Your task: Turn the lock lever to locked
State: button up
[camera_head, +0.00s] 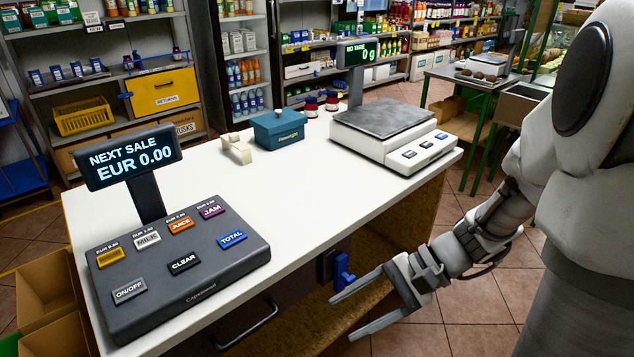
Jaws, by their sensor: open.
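The blue lock lever (343,272) sits on a dark plate on the front face of the counter, below the top's edge. It appears to point roughly upward; whether that is locked or unlocked cannot be told. My gripper (352,317) is open and empty, its two long grey fingers spread apart and reaching left, in front of the counter. The upper finger's tip appears just below the lever in the picture; whether they touch is unclear. A dark drawer front with a bar handle (247,328) is to the left of the lever.
The white counter (310,185) carries a cash register (175,262) at left, a blue box (279,129), and a scale (395,130) reading 0 g. Shelves and a yellow drawer (162,91) stand behind. Tiled floor (490,300) lies open to the right of the counter.

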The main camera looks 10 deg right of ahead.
jog(key=w+d+f+m+t+y+b, duration=0.2)
jog(key=w+d+f+m+t, duration=0.1)
jog(key=f+m+t, duration=0.15)
jog(key=w+d+f+m+t+y+b, duration=0.2)
jog(key=w+d+f+m+t+b, duration=0.1)
jog(key=f+m, duration=0.25)
jog(key=m+t+h+b, duration=0.3)
jog(key=m+t+h, duration=0.1)
jog(key=m+t, duration=0.45)
send_near(353, 281)
jog(key=shift+g, duration=0.3)
jog(key=b+x, duration=0.1)
jog(key=x, duration=0.2)
jog(key=b+x, duration=0.1)
jog(key=x, duration=0.3)
jog(key=b+x, duration=0.1)
jog(key=x, duration=0.2)
jog(key=shift+w+a+r, duration=0.15)
jog(key=shift+w+r, duration=0.15)
jog(key=shift+w, duration=0.05)
jog(key=shift+c, duration=0.3)
grip_shut()
